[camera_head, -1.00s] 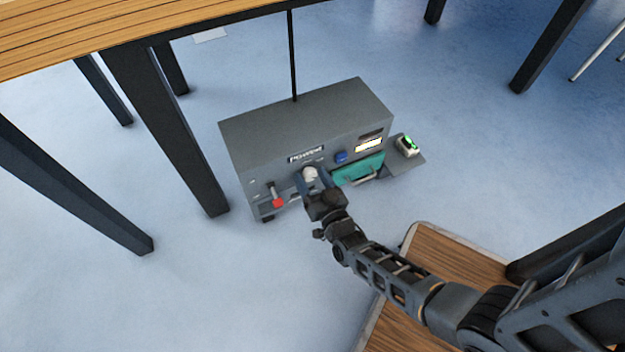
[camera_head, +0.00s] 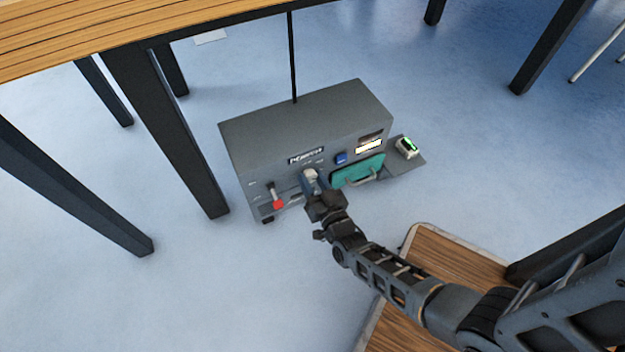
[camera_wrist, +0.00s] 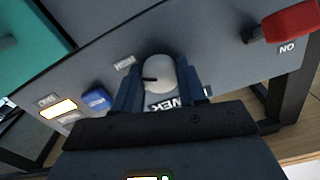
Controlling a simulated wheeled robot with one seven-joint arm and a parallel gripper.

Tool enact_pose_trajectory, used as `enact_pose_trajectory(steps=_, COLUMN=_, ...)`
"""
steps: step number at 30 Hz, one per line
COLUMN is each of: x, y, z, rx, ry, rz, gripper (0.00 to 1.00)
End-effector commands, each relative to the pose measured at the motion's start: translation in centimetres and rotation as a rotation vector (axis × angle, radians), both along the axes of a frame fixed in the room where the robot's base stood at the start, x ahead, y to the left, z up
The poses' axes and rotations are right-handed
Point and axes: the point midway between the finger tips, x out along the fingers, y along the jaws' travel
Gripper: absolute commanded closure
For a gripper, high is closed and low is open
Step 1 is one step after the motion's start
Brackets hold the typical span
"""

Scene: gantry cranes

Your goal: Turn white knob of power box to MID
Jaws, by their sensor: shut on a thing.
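The power box (camera_head: 300,120) is a grey box on the floor with its front panel facing my arm. Its white knob (camera_head: 309,174) is on the panel between the red-tipped lever and the teal panel. My gripper (camera_head: 314,182) is shut on the knob. In the wrist view the white knob (camera_wrist: 160,76) sits between the two blue-grey fingers (camera_wrist: 158,88), and a dark pointer mark on it points left. Labels around the knob are partly hidden; I cannot read MID.
A red-handled lever (camera_head: 277,203), a blue button (camera_head: 341,158), a lit display (camera_head: 369,146) and a teal panel with a handle (camera_head: 358,171) share the front. A side shelf holds a green-lit device (camera_head: 406,147). Table legs (camera_head: 165,130) stand left; a wooden board (camera_head: 440,270) lies lower right.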

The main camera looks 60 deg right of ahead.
Motion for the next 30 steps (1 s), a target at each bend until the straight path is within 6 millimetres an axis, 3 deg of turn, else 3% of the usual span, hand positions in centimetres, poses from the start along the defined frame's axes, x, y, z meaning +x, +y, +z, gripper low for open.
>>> enact_pose_trajectory(steps=11, x=-0.10, y=-0.03, z=0.00, rx=-0.134, ry=0.091, rz=-0.002, gripper=0.89)
enact_pose_trajectory(steps=30, x=-0.09, y=-0.05, z=-0.01, rx=-0.616, ry=0.417, rz=-0.001, gripper=0.89)
